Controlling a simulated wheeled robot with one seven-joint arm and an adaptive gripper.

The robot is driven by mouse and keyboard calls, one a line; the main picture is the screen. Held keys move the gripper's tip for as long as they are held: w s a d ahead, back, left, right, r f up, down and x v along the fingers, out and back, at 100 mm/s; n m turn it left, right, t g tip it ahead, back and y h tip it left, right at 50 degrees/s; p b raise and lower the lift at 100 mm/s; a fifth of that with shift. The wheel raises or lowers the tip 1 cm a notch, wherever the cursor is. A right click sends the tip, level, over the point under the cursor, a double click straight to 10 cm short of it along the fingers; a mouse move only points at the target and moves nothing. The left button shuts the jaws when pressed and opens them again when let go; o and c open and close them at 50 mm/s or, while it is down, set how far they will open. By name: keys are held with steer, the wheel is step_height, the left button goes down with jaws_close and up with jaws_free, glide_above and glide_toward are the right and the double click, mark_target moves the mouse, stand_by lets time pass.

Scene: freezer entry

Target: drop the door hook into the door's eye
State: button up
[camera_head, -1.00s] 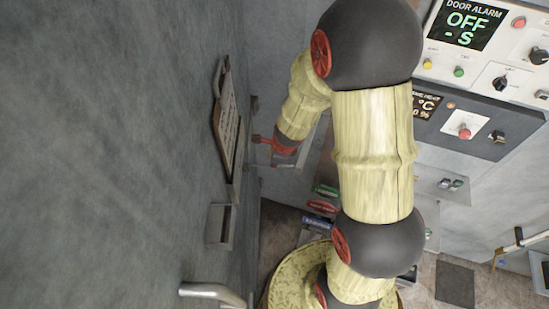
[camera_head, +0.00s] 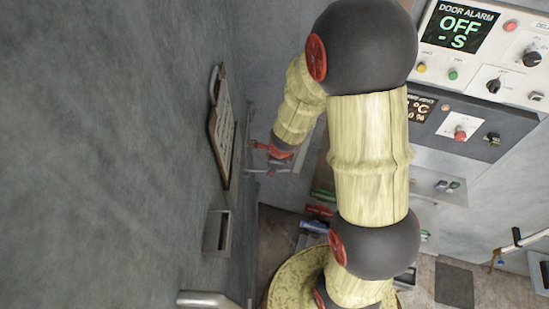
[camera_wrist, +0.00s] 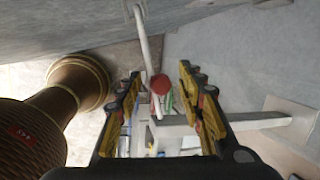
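In the wrist view my gripper (camera_wrist: 168,92) is open, with one yellow-and-black finger on each side. A pale rod with a round red knob, which looks like the door hook (camera_wrist: 146,45), hangs from the grey surface at the top and passes between the fingers. I see no clear finger contact with it. In the head view my gripper (camera_head: 262,158) is small and partly hidden by its wrist, close to the edge of the grey door (camera_head: 110,150). A thin pale bar shows beside it. I cannot make out the door's eye for certain in either view.
The door carries a framed sign (camera_head: 222,130), a grey box (camera_head: 217,232) and a metal handle (camera_head: 205,299). A control panel (camera_head: 475,75) is on the wall at right. In the wrist view a grey bar (camera_wrist: 240,121) crosses just beyond the right finger.

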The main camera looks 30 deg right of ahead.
steer(key=v, duration=1.1)
steer(key=shift+r, duration=0.25)
stand_by(0.6)
steer(key=s+a+f+n+g+b, duration=0.3)
steer(key=s+n+b, duration=0.75)
steer(key=n, duration=0.85)
steer(key=s+a+f+n+t+b, duration=0.1)
steer(key=f+b, duration=0.5)
steer(key=b, duration=0.6)
steer(key=s+a+f+n+t+b, duration=0.2)
steer(key=f+b, duration=0.4)
steer(key=b, duration=0.6)
steer(key=s+n+t, duration=0.1)
steer(key=s+n, duration=0.1)
steer(key=shift+s+f+n+t, duration=0.15)
steer(key=shift+n+t, duration=0.15)
steer(key=shift+n, duration=0.1)
